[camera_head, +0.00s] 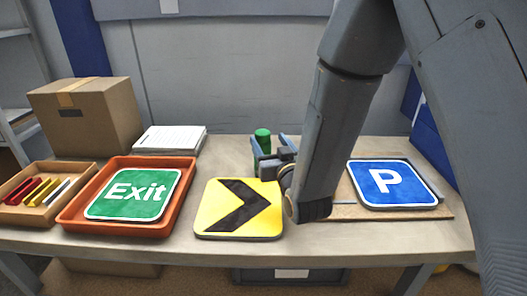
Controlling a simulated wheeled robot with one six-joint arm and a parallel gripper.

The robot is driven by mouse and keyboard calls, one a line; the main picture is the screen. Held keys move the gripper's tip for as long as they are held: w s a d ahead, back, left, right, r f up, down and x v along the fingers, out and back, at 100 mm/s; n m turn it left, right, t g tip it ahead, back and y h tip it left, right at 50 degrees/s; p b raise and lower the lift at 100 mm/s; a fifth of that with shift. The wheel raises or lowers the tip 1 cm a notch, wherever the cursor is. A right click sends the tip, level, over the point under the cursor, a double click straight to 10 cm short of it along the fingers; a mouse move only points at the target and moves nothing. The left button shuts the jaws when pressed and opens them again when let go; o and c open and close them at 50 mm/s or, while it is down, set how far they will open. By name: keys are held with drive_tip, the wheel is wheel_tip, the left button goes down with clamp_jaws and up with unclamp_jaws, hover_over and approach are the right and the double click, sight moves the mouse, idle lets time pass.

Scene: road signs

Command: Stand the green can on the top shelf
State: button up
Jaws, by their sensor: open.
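The green can (263,138) stands upright on the table, behind the yellow arrow sign. My gripper (272,143) is open, and its fingers reach toward the can. They appear to be beside or around it, but the arm and gripper body hide the can's lower part, so I cannot tell if they touch. Part of a grey shelf rack (14,118) shows at the far left edge; its top shelf is not clearly in view.
An orange tray (75,222) holds a green Exit sign. A yellow arrow sign (213,212) lies in front of my gripper. A blue P sign (391,184) lies on a board at right. A cardboard box (100,117), paper stack (170,140) and marker tray (50,212) stand left.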

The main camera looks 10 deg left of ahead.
sight(265, 140)
drive_tip(key=shift+w+a+r, duration=0.1)
drive_tip(key=shift+w+a, duration=0.35)
drive_tip(key=shift+w, duration=0.05)
drive_tip(key=shift+a+p+x, duration=0.2)
drive_tip(key=shift+p+x, duration=0.55)
drive_tip(key=shift+x, duration=0.4)
drive_tip(key=shift+f+p+x, duration=0.1)
drive_tip(key=shift+p+x, duration=0.45)
drive_tip(key=shift+x, duration=0.5)
drive_tip(key=shift+f+p+x, duration=0.15)
drive_tip(key=shift+p+x, duration=0.4)
drive_tip(key=shift+x, duration=0.5)
drive_tip(key=shift+s+a, duration=0.1)
drive_tip(key=shift+a, duration=0.05)
drive_tip(key=shift+c, duration=0.4)
clamp_jaws()
